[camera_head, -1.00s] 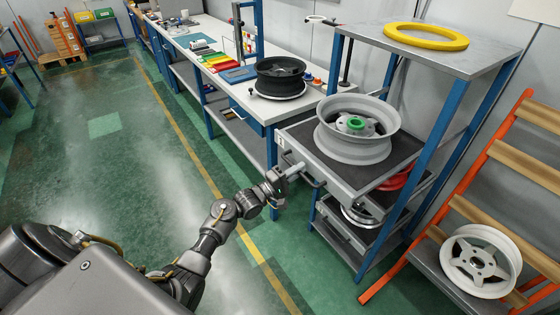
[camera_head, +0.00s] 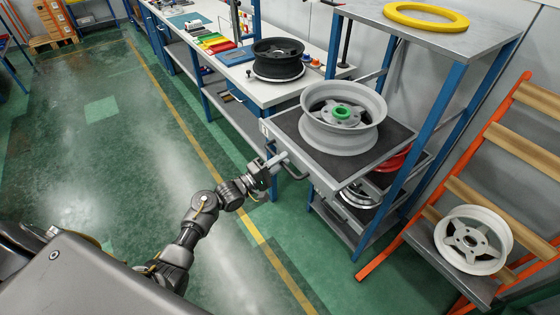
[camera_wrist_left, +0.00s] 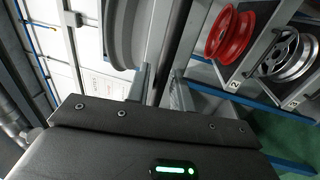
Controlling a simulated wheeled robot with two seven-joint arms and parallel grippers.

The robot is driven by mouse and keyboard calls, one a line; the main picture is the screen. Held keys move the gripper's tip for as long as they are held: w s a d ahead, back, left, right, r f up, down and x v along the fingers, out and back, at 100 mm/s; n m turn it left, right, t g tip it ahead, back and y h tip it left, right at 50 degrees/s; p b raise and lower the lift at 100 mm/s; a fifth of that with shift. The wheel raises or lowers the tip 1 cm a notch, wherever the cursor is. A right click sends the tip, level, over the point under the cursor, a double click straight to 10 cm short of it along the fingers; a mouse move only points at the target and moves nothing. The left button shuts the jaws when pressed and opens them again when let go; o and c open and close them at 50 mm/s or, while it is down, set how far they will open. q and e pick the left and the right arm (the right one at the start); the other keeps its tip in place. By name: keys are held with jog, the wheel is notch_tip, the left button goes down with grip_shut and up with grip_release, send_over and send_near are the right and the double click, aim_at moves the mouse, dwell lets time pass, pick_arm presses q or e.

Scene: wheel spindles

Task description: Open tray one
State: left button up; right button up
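Tray one (camera_head: 330,175) is the top tray of the blue-framed rack, with a dark mat and a grey wheel rim with a green hub on it. It stands out from the rack to the left. Its bar handle (camera_head: 297,174) is on the front face. My right gripper is not in view.
Lower trays hold a red rim (camera_wrist_left: 230,34) and a silver rim (camera_wrist_left: 290,55). A workbench with a black wheel (camera_head: 278,58) stands behind. An orange rack with a white wheel (camera_head: 470,240) is at right. The green floor left of the tray is free.

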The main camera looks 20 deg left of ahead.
pick_arm(q)
jog(key=shift+o, duration=0.5)
jog(key=b+v, duration=0.2)
jog(key=v, duration=0.8)
jog(key=shift+s+a+b, duration=0.2)
jog(key=shift+s+b, duration=0.1)
jog(key=shift+b, duration=0.1)
